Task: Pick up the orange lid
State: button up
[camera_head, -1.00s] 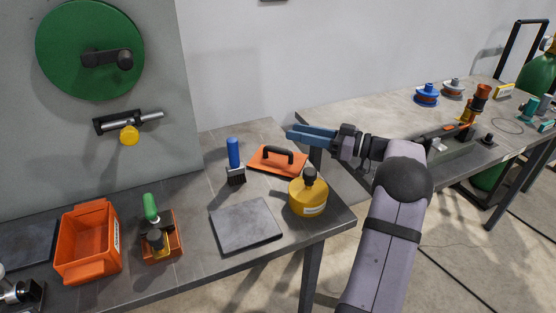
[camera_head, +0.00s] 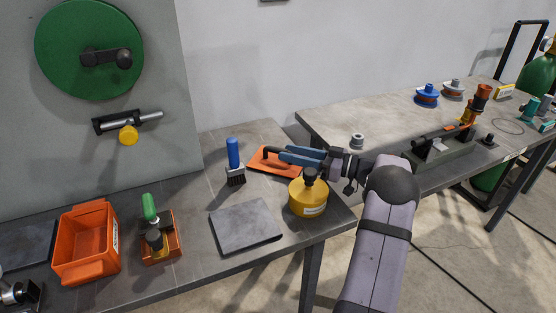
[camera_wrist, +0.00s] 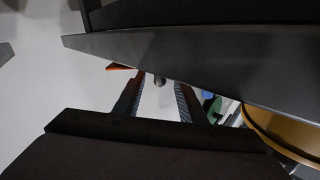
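The orange lid (camera_head: 262,165) is a flat plate with a black bar handle. It lies on the grey workbench behind the yellow can, right of the blue-handled brush. My gripper (camera_head: 286,155) has blue fingers pointing left, level with the lid's handle. The fingers overlap the lid's right part in the head view and hide some of it; I cannot tell whether they touch it. In the wrist view the two fingers (camera_wrist: 160,82) stand apart with a gap between them. A sliver of orange (camera_wrist: 117,67) shows beside one fingertip there, probably the lid's edge.
The yellow can (camera_head: 307,199) with a black cap stands close below my gripper. A blue brush (camera_head: 235,163) stands left of the lid. A dark square plate (camera_head: 245,226) lies in front. An orange bin (camera_head: 88,244) and a green-handled tool (camera_head: 152,213) are further left.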

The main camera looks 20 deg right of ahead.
aim_at(275, 150)
jog(key=shift+x, duration=2.75)
grip_shut()
